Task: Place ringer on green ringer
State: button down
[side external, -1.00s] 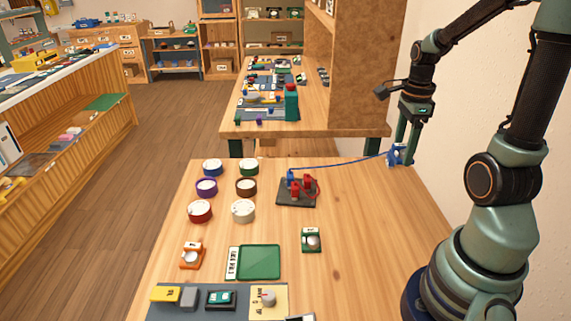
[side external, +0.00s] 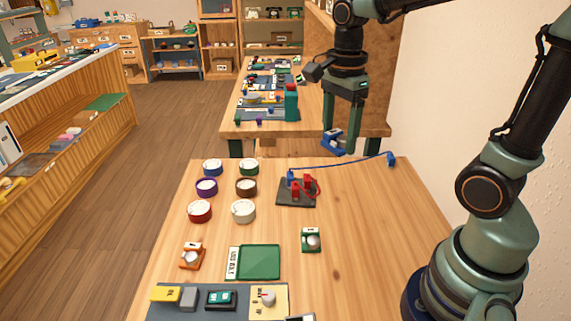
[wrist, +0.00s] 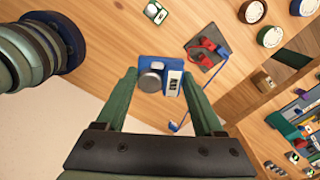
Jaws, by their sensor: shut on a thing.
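My gripper (side external: 343,138) is shut on a blue ringer (side external: 332,143), a small blue block, and holds it raised above the far edge of the table. In the wrist view the blue ringer (wrist: 160,74), with its silver bell and pale label, sits between the fingers of my gripper (wrist: 160,82). The green ringer (side external: 311,240), a green base with a silver bell, lies on the near table, in front of and left of my gripper and apart from it. It seems to show at the top of the wrist view (wrist: 155,12).
A dark plate with red and blue clips (side external: 296,190) has a blue cord running to a blue plug (side external: 390,159). Several round tins (side external: 243,211), an orange ringer (side external: 192,257) and a green tray (side external: 258,262) stand left. The right side of the table is clear.

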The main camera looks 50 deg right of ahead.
jog(key=n, duration=0.2)
send_over(311, 235)
notch_tip(311, 235, down, 19)
jog(key=shift+f, duration=0.1)
dwell(0.4)
grip_release()
jog(key=shift+f, duration=0.1)
